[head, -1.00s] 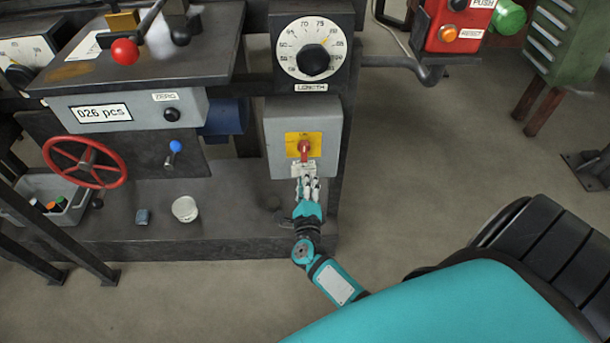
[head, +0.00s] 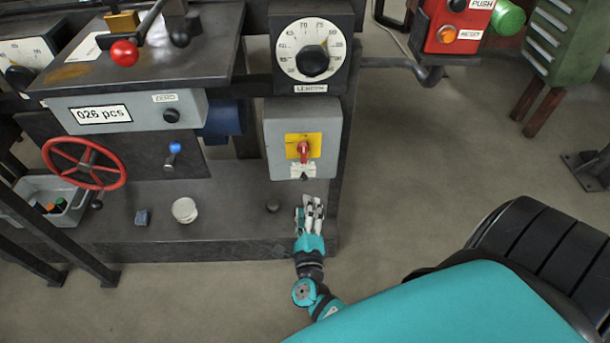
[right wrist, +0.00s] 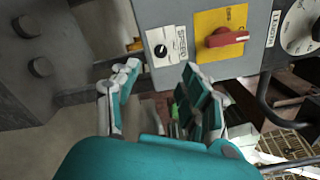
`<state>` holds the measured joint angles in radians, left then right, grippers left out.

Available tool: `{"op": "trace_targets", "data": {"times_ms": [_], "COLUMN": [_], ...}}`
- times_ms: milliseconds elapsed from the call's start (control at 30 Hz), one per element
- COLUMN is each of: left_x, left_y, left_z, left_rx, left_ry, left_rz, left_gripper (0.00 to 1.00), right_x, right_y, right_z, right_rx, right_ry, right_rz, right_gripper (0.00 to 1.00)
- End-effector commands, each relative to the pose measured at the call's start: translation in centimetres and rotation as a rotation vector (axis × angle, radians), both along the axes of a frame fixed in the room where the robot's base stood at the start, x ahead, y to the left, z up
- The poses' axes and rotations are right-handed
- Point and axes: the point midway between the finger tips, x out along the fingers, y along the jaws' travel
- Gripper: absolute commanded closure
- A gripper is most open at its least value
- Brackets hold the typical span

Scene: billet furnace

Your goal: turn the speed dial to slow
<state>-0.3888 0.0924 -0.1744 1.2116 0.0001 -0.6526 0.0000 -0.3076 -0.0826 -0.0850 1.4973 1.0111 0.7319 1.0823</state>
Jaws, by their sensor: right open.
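The speed dial is a small black knob on a white plate marked SPEED (right wrist: 161,49), just ahead of my right fingertips in the right wrist view. In the head view the plate (head: 303,172) is on the grey box below a red switch. Which way the knob points is too small to tell for sure. My right gripper (head: 310,200) is open and empty, below the plate and apart from it. In the right wrist view its two fingers (right wrist: 160,70) stand wide apart with nothing between them. My left gripper is out of view.
The red rotary switch (head: 303,150) on its yellow plate is close beside the speed dial. The LENGTH dial (head: 313,55) is above. A red handwheel (head: 85,163) and a white cup (head: 185,210) are to the left. Open floor lies to the right.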

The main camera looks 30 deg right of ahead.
Motion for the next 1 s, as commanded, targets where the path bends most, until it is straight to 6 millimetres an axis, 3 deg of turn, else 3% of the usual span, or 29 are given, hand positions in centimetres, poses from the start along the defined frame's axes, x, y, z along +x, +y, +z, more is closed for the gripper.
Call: {"op": "trace_targets", "data": {"times_ms": [233,867,1000], "left_x": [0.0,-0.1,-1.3], "left_y": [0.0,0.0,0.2], "left_z": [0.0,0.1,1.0], "left_rx": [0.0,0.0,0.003], "left_ry": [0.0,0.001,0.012], "left_rz": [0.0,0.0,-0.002], "left_gripper": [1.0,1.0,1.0], "right_x": [-2.5,-2.7,-2.6], "right_y": [1.5,1.8,4.3], "right_z": [0.1,0.0,-2.2], "right_rx": [-0.001,-0.012,-0.188], "right_ry": [-0.001,0.011,0.189], "right_rz": [0.0,0.01,0.164], "right_gripper": [0.55,0.55,0.55]}}
